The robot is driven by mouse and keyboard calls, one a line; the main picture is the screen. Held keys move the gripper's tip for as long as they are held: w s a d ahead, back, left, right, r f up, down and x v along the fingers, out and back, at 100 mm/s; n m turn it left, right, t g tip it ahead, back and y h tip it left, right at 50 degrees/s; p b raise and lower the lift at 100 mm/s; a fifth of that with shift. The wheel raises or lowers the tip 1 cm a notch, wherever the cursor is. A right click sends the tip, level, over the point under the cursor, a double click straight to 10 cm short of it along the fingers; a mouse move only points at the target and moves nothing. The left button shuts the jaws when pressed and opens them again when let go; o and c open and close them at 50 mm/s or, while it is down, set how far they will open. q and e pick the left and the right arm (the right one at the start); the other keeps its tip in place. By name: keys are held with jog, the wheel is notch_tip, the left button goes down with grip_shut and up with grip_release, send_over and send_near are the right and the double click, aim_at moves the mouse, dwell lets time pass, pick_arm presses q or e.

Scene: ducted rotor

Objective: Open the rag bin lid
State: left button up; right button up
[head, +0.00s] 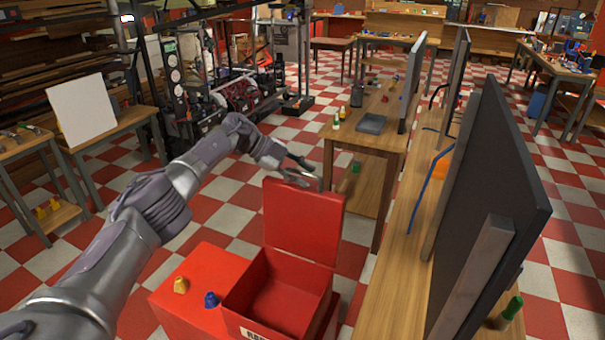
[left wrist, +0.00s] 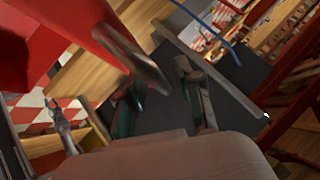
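The red rag bin (head: 240,325) stands open on a red surface at the lower middle of the head view, with an empty-looking interior. Its red lid (head: 303,225) stands raised, close to upright, at the bin's far side. My left gripper (head: 305,172) is at the lid's top edge. In the left wrist view the red lid (left wrist: 75,32) fills the upper left, with a blurred grey bar (left wrist: 132,57) along its edge. The left fingers (left wrist: 165,95) show apart with a gap between them. Contact with the lid is unclear. My right gripper is not in view.
A yellow piece (head: 181,285) and a blue piece (head: 211,299) sit left of the bin. A wooden bench (head: 400,270) with a dark panel (head: 495,200) stands close on the right. A wooden table (head: 365,138) stands beyond the lid. Checkered floor is free at the left.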

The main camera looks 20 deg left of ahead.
pick_arm(q)
jog(key=shift+a+r, duration=0.1)
jog(key=shift+a, duration=0.1)
jog(key=v, duration=1.1)
jog(key=shift+s+r, duration=0.15)
jog(key=shift+s, duration=0.05)
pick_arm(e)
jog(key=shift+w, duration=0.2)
pick_arm(q)
jog(key=shift+a, duration=0.15)
